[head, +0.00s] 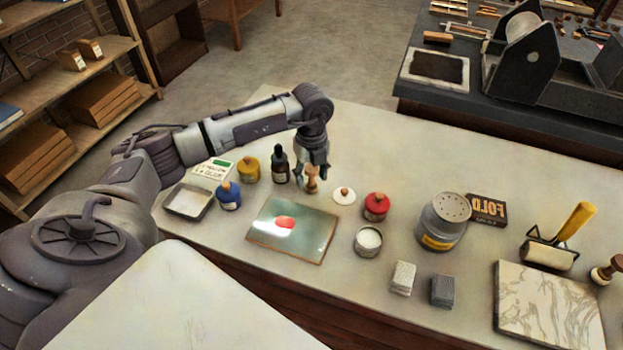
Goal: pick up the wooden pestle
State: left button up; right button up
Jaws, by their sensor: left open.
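A small wooden piece with a rounded top, which looks like the wooden pestle (311,182), stands on the pale table behind the glass plate. My left gripper (313,171) points down right at it, with the fingers around or just in front of its upper part. The gripper is open; I cannot tell whether the fingers touch the wood. The gripper hides part of the pestle. My right gripper is out of view.
A dark dropper bottle (281,165) stands close left of the gripper, and a white lidded pot (344,195) close right. The glass plate (292,243) with a red blob lies in front. Yellow (249,170), blue (229,197) and red (376,207) jars stand nearby.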

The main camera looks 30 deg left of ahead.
pick_arm(q)
jog(key=shift+f, duration=0.1)
jog(key=shift+c, duration=0.3)
jog(key=c, duration=0.8)
grip_shut()
